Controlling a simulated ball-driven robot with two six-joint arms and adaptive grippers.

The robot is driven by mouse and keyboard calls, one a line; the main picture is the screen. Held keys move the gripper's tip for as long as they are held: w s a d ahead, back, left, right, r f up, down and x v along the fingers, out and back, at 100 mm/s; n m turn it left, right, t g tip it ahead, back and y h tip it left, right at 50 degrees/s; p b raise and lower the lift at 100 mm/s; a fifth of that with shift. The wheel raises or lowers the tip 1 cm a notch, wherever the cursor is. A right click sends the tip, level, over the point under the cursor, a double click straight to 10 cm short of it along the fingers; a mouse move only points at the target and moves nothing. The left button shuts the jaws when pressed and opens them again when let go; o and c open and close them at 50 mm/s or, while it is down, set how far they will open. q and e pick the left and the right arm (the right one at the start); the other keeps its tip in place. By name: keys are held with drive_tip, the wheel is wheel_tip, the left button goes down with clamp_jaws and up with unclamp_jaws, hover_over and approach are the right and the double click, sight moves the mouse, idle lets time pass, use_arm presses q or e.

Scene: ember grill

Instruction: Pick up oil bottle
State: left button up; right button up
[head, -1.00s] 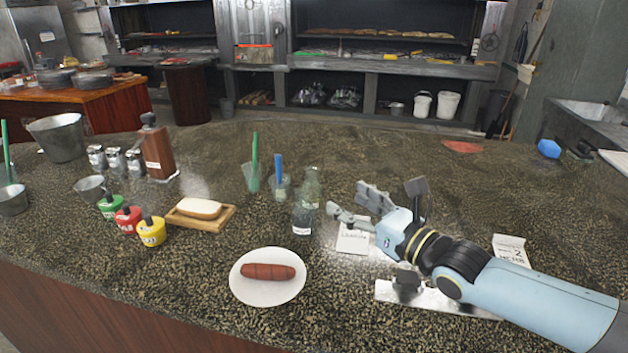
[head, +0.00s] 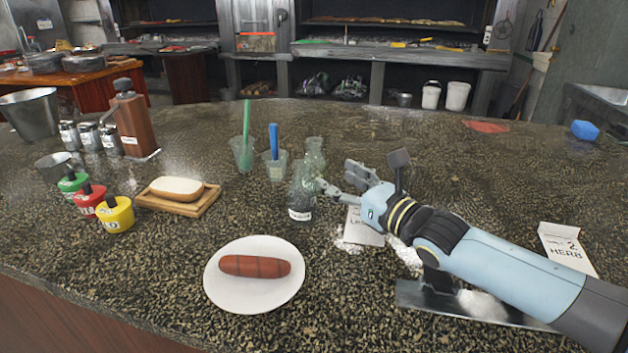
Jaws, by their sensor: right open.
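A clear glass bottle (head: 302,193) with a small white label low on its front stands upright on the speckled counter, and I take it for the oil bottle. The label is too small to read. A second clear bottle (head: 314,150) stands close behind it, and their outlines partly overlap. My right gripper (head: 338,178) is open and empty, just right of the front bottle with its fingers pointing at it. One fingertip appears very near the glass; I cannot tell if it touches. My left gripper is not in view.
Two cups (head: 242,152) with green and blue handles stand left of the bottles. A white plate (head: 222,292) with a sausage lies in front. A metal scraper (head: 470,304) lies under my right arm.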

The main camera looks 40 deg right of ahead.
sight(323, 167)
drive_tip(key=shift+w, duration=0.6)
drive_tip(key=shift+w+f+b, duration=0.1)
drive_tip(key=shift+w+b, duration=0.5)
drive_tip(key=shift+w, duration=0.1)
drive_tip(key=w, duration=0.1)
drive_tip(key=w+p, duration=0.1)
drive_tip(key=w, duration=0.1)
drive_tip(key=shift+a+r, duration=0.1)
drive_tip(key=shift+r, duration=0.2)
drive_tip(key=shift+w+a+f+p, duration=0.1)
drive_tip(key=shift+w+f+p, duration=0.05)
drive_tip(key=shift+w+p, duration=0.2)
drive_tip(key=c, duration=1.1)
